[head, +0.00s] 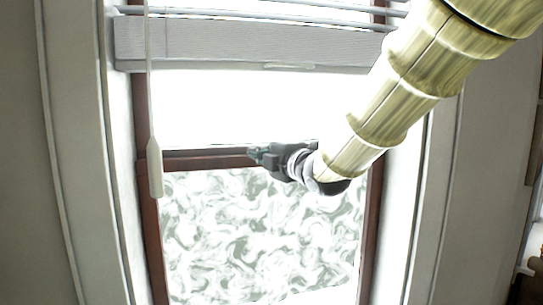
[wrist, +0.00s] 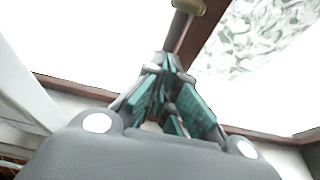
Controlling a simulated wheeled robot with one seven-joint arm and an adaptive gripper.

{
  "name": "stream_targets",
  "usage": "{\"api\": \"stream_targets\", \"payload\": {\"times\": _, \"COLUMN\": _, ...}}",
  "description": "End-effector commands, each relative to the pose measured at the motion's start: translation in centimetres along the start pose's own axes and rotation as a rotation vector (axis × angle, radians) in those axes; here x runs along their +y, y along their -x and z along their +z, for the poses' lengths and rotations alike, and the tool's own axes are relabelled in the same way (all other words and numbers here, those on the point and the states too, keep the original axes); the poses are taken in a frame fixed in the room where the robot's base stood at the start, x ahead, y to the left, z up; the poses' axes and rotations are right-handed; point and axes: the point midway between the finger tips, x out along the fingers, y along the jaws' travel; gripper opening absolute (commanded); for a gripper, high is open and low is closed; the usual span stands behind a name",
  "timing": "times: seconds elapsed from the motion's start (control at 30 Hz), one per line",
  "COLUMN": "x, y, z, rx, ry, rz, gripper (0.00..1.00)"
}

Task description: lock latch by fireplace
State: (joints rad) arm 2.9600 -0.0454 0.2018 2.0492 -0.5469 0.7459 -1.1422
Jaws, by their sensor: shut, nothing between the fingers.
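In the head view my gripper (head: 256,155) reaches in from the upper right, in front of the window's dark red-brown middle rail (head: 205,160). In the wrist view my gripper (wrist: 168,62) has its fingers together, with nothing between them. Just beyond the fingertips in the wrist view is a small tan, brass-like piece (wrist: 188,6) on the red-brown rail, which looks like the window latch. Its top is cut off by the frame edge, and I cannot tell whether the fingertips touch it. In the head view I cannot make out the latch; my gripper and arm cover part of the rail.
A white raised blind (head: 230,42) spans the window top. Its pull wand (head: 155,168) hangs left of my gripper. The lower pane (head: 250,235) is patterned. The white window casing (head: 78,150) stands at the left.

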Motion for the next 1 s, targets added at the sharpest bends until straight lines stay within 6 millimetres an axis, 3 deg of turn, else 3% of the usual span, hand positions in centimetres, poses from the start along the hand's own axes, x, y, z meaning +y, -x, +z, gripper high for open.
{"api": "stream_targets", "payload": {"times": 0.37, "x": -0.1, "y": -2.7, "z": -0.1, "rx": 0.001, "ry": 0.003, "rz": -0.001, "gripper": 0.00}}
{"api": "stream_targets", "payload": {"times": 0.7, "x": 0.2, "y": -1.6, "z": 2.9, "rx": 0.001, "ry": -0.001, "rz": -0.001, "gripper": 0.00}}
{"api": "stream_targets", "payload": {"times": 1.0, "x": 0.0, "y": -1.3, "z": 3.8, "rx": 0.001, "ry": 0.000, "rz": 0.001, "gripper": 0.00}}
